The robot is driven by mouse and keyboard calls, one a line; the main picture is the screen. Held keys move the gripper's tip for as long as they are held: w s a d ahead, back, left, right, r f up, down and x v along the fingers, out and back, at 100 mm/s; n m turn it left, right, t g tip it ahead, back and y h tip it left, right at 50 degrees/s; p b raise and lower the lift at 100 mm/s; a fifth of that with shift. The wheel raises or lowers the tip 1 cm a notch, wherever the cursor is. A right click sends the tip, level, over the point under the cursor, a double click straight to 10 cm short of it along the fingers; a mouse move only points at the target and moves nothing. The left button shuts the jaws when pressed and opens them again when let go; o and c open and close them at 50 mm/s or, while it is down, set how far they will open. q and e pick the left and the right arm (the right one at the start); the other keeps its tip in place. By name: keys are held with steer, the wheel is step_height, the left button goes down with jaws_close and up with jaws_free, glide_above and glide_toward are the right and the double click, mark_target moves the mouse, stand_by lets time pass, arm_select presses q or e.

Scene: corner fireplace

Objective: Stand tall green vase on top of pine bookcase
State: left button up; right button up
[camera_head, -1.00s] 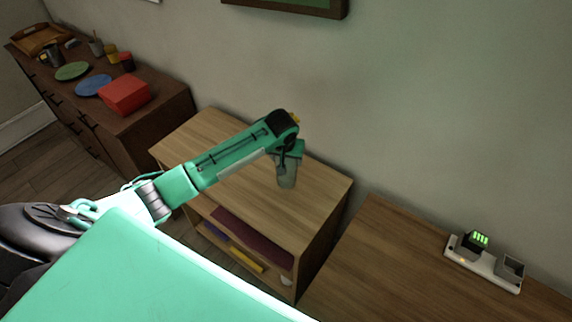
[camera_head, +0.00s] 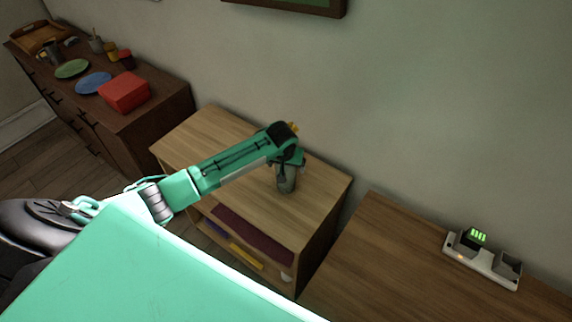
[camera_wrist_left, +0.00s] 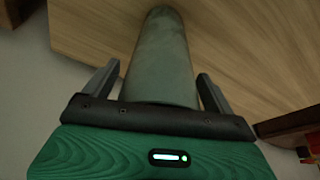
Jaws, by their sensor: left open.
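The tall green vase (camera_head: 287,183) is upright at the top of the pine bookcase (camera_head: 210,128), toward its right end; its base appears to rest on the wood. My left gripper (camera_head: 288,170) is at the vase, coming from above and hiding its upper part. In the left wrist view the vase (camera_wrist_left: 160,62) lies between the two spread fingers of the left gripper (camera_wrist_left: 157,88), with a gap visible on each side. The bookcase top (camera_wrist_left: 245,50) fills the background there. My right gripper is not in view.
A dark sideboard (camera_head: 150,125) with a red box (camera_head: 124,92), plates and cups stands at left. A wooden table (camera_head: 380,260) with a white charger (camera_head: 482,262) is at right. The bookcase top around the vase is clear. The wall is close behind.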

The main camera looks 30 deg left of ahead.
arm_select(q)
steer(key=b+v, duration=0.1)
steer(key=v, duration=1)
steer(key=shift+s+r+b, duration=0.1)
steer(key=shift+r+b, duration=0.1)
steer(key=shift+b, duration=0.2)
steer(key=shift+s+d+r, duration=0.1)
steer(key=shift+r, duration=0.3)
steer(key=shift+f, duration=0.1)
